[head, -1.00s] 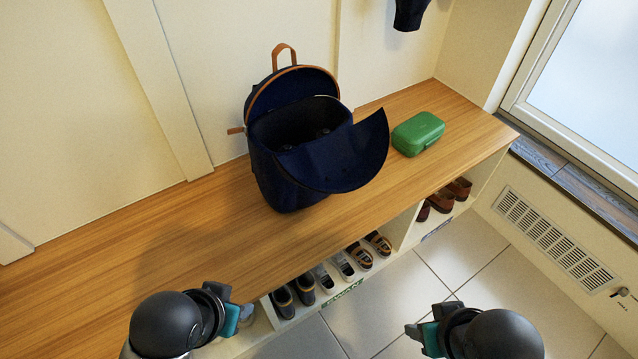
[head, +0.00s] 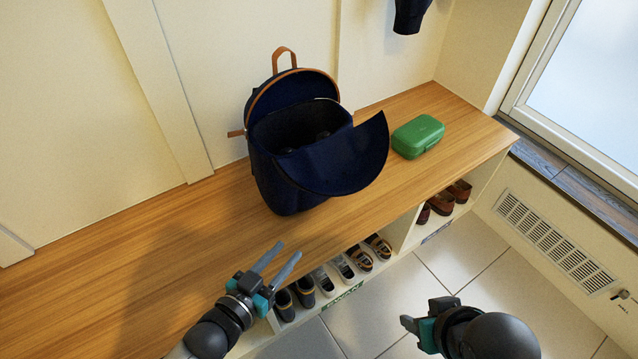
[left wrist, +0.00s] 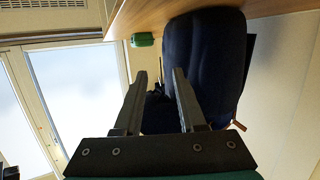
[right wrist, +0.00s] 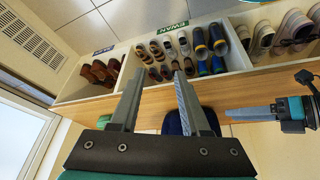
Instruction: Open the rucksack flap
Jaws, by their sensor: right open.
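The dark blue rucksack (head: 285,185) stands upright on the wooden bench, with a tan handle on top. Its flap (head: 345,160) is folded out toward the front right, and the dark inside of the bag shows. My left gripper (head: 288,249) is open and empty, over the bench's front edge, in front of and apart from the rucksack. My right gripper (head: 408,322) is open and empty, over the floor in front of the bench.
A green box (head: 417,135) sits on the bench right of the rucksack. Cubbies below the bench top hold several pairs of shoes (head: 340,268). The bench left of the rucksack (head: 150,240) is clear. A wall stands behind, and a window is at the right.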

